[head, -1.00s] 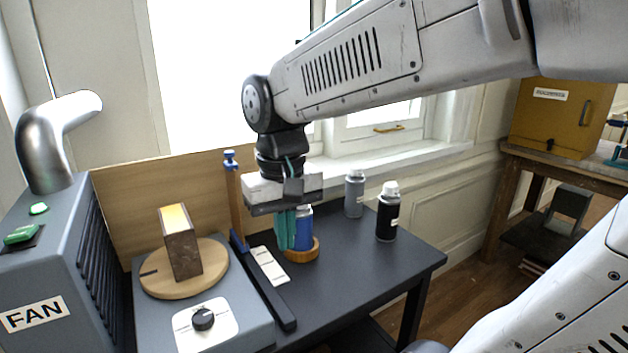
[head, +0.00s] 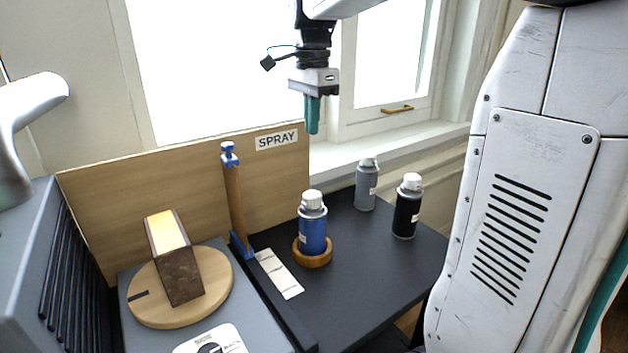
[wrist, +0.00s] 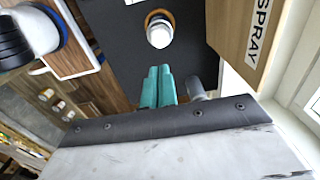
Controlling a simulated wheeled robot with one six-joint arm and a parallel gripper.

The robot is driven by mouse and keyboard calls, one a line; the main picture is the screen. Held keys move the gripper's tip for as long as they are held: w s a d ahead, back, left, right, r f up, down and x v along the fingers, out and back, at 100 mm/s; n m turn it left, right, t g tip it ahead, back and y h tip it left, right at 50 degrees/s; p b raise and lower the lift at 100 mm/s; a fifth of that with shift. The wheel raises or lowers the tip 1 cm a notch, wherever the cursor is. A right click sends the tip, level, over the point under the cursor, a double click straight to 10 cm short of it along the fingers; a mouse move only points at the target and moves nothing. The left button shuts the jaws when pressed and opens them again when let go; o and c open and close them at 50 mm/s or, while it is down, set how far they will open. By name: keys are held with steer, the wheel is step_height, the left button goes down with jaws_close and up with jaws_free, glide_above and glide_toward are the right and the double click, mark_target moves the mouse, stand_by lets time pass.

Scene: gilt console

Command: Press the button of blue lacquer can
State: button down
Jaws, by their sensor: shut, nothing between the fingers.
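The blue lacquer can (head: 313,233) stands upright in a round wooden ring (head: 313,258) on the dark table. Its white cap with the button (head: 312,200) faces up. My gripper (head: 312,128) is shut and empty, pointing down, raised well above the can's height in the head view. In the wrist view the can's white top (wrist: 160,33) shows beyond my teal fingertips (wrist: 160,72), apart from them. Nothing covers the can in the head view.
A grey can (head: 366,187) and a black can (head: 407,210) stand to the right. A wooden post with blue fittings (head: 235,195) rises to the left, beside a turntable (head: 215,285) bearing a block (head: 174,262). A SPRAY board (head: 220,195) stands behind.

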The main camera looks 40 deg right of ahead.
mark_target(313, 195)
step_height(313, 195, down, 14)
steer(key=shift+a+f, duration=0.1)
stand_by(0.5)
steer(key=shift+s+f, duration=0.2)
steer(key=shift+f, duration=0.3)
steer(key=shift+s+f, duration=0.15)
steer(key=shift+f, duration=0.35)
step_height(313, 195, up, 15)
steer(key=shift+w+r, duration=0.2)
steer(key=shift+w, duration=0.1)
stand_by(1.0)
